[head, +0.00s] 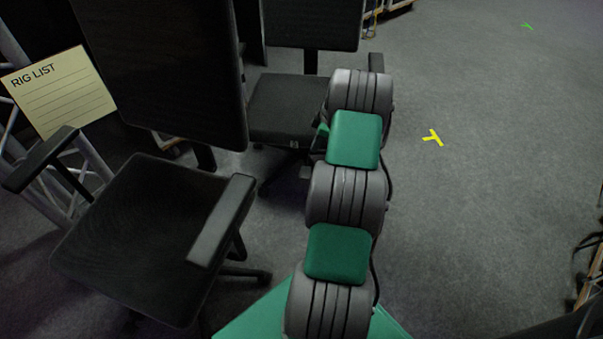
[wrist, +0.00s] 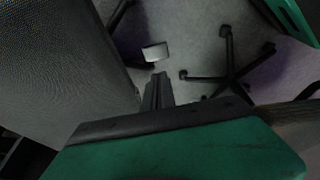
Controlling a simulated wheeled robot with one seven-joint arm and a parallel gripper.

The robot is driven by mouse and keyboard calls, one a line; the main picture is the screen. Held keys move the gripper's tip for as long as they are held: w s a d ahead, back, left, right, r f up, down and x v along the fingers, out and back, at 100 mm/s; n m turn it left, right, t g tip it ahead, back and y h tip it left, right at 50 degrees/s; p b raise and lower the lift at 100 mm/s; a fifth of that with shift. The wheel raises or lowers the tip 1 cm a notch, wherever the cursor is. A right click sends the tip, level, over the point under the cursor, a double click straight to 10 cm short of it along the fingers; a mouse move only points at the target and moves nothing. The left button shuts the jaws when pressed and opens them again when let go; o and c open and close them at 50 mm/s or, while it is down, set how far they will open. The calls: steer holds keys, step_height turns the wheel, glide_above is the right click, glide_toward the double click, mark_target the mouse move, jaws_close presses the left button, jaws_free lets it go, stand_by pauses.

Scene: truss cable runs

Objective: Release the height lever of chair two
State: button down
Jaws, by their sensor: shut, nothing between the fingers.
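Two black office chairs show in the head view: a near one (head: 150,230) at left and a farther one (head: 285,108) beyond it. I see no number on either. My arm reaches toward the farther chair, and my gripper is hidden behind it there. In the wrist view my gripper (wrist: 159,77) is shut and empty. A pale paddle (wrist: 155,52), which looks like a lever end, is just beyond the fingertips with a small gap in the picture. I cannot tell which chair the paddle belongs to.
A star-shaped chair base (wrist: 230,75) stands on the floor in the wrist view. A rig list sheet (head: 60,92) hangs by a truss at left. Carpet with a yellow mark (head: 432,138) lies open at right. A wooden-edged object (head: 590,275) is at far right.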

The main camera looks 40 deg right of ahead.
steer(key=shift+r, duration=0.1)
steer(key=b, duration=0.4)
glide_toward(305, 174)
steer(key=x, duration=0.5)
steer(key=shift+w+a, duration=0.15)
steer(key=shift+w, duration=0.1)
steer(key=shift+f, duration=0.75)
